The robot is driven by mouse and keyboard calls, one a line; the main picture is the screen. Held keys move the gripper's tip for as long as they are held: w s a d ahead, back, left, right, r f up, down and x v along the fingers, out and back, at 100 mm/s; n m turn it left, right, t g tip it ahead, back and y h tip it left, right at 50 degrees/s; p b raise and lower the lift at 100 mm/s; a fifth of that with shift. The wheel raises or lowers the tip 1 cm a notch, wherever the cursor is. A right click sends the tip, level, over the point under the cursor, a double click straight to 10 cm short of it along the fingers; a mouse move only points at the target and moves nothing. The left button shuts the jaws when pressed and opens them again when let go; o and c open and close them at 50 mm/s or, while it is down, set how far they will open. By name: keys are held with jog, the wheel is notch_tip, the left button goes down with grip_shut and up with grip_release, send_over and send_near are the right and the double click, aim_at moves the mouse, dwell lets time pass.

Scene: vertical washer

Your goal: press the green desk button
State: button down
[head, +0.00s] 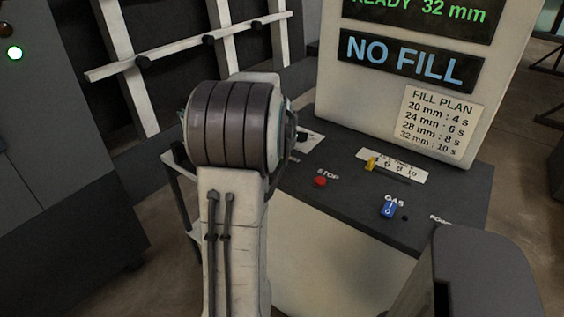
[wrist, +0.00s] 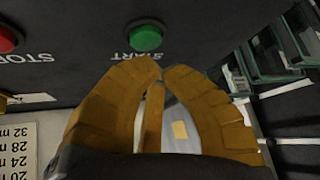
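The green desk button (wrist: 145,37) is a round button on the dark desk top, beside an upside-down START label (wrist: 138,57) in the wrist view. My gripper (wrist: 165,70) has two orange fingers whose tips come together in the picture just below the button and its label. Nothing shows between the tips. The button looks uncovered, and I cannot tell how high the tips are above the desk. In the head view my arm hides the gripper, and the green button does not show.
The dark desk (head: 342,205) also carries a red STOP button (head: 320,181), a yellow slider (head: 370,163) and a blue GAS switch (head: 389,209). A panel behind it reads NO FILL (head: 405,58), with a FILL PLAN sheet (head: 437,122). A white rack (head: 180,45) stands at the back left.

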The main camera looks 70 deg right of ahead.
jog(key=shift+f+b, duration=1)
jog(key=shift+b, duration=0.05)
dwell(1.8)
jog(key=shift+r, duration=0.15)
jog(key=shift+r+p, duration=0.7)
jog(key=shift+r, duration=0.15)
jog(key=shift+r+p, duration=1.8)
jog(key=shift+r, duration=0.7)
